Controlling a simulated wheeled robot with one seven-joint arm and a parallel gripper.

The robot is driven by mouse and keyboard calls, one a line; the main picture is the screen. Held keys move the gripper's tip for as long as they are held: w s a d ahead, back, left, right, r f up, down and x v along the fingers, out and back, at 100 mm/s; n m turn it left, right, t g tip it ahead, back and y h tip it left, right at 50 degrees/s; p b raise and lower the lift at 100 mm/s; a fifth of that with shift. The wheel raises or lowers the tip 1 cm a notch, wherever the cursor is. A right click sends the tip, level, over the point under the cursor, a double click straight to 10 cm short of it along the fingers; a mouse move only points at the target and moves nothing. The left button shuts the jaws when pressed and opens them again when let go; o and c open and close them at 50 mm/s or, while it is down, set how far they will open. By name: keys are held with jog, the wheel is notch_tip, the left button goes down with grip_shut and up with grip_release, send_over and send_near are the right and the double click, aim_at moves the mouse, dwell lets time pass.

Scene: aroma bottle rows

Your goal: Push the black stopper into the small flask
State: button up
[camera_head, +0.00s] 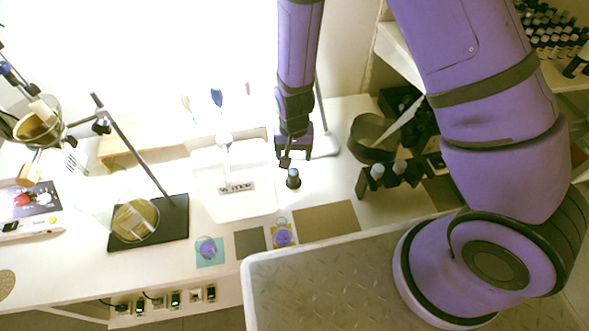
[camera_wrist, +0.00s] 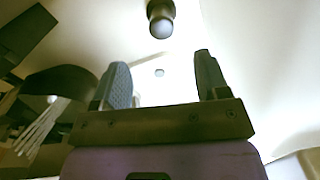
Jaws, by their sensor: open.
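My gripper (camera_head: 285,161) is open and empty above the white table in the head view. In the wrist view its two fingers (camera_wrist: 163,76) stand apart with nothing held between them. A small dark piece with a grey rounded part (camera_head: 293,179), which looks like the black stopper, stands just in front of the gripper, apart from it. A similar dark piece with a grey round end (camera_wrist: 160,20) shows beyond the fingers in the wrist view. A small flask with purple contents (camera_head: 283,236) stands on a yellow mat. Another purple flask (camera_head: 207,248) stands on a teal mat.
A dark rack (camera_head: 362,184) with similar grey-topped pieces stands to the right. A white tray (camera_head: 235,207) lies left of the gripper. A stand with a dark base (camera_head: 175,222) is further left. Bare brown (camera_head: 327,221) and grey (camera_head: 250,242) mats lie in front.

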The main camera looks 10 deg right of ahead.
aim_at(293, 172)
jog(key=shift+w+f, duration=0.15)
jog(key=shift+f, duration=2.6)
jog(key=shift+w+f, duration=0.15)
jog(key=shift+f, duration=2.55)
jog(key=c, duration=1)
jog(key=shift+r, duration=0.15)
